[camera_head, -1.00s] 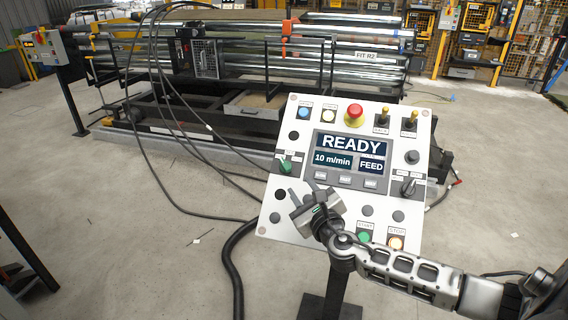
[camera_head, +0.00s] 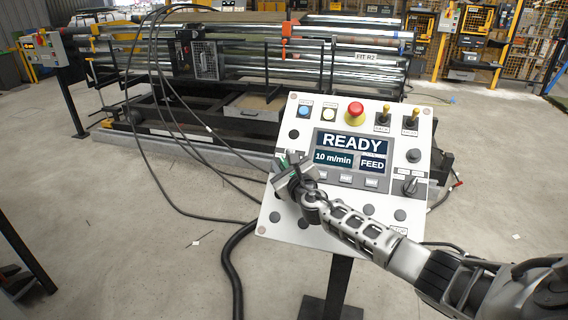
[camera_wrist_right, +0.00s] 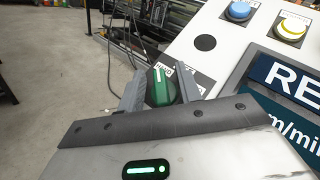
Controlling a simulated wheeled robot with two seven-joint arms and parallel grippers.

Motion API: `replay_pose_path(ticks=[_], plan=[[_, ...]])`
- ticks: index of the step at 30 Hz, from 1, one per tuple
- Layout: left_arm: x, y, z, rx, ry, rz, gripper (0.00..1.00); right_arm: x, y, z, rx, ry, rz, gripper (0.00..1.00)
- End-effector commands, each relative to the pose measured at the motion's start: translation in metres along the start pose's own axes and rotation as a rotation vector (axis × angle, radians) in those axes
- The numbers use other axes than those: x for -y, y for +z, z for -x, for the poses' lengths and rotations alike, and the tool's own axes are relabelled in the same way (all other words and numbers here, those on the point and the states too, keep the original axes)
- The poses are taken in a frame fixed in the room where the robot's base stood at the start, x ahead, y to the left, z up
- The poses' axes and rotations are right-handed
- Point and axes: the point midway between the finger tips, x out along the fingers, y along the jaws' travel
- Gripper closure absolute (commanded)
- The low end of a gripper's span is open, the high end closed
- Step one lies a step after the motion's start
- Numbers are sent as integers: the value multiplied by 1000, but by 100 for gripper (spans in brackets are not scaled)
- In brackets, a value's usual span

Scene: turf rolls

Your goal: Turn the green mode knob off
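The green mode knob (camera_wrist_right: 160,87) is on the left side of the white control panel (camera_head: 284,225). In the right wrist view its white pointer line runs nearly straight up the picture, toward a small label partly covered by the knob. My right gripper (camera_wrist_right: 161,90) is open, with one finger on each side of the knob. I cannot tell whether either finger touches it. In the head view my right gripper (camera_head: 285,160) covers most of the knob. My left gripper is not in view.
The panel's screen (camera_head: 350,150) reads READY, 10 m/min and FEED. A red emergency button (camera_head: 355,112), a blue button (camera_head: 304,112), toggle switches and a black knob (camera_head: 410,186) share the panel. A roller machine (camera_head: 250,60) stands behind; open floor lies left.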

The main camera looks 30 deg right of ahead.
Motion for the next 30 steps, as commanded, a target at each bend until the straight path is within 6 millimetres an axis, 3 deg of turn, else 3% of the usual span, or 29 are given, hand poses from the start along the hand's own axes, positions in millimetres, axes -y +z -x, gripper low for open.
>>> replay_pose_path(ticks=[1,5,17,30], plan=[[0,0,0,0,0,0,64,0,0,0,0,0,0,65],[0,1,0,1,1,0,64,0,0,0,0,0,0,100],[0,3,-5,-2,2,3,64,-2,-2,0,0,-37,-24,100],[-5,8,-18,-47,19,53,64,-4,-4,0,-1,-305,-185,100]])
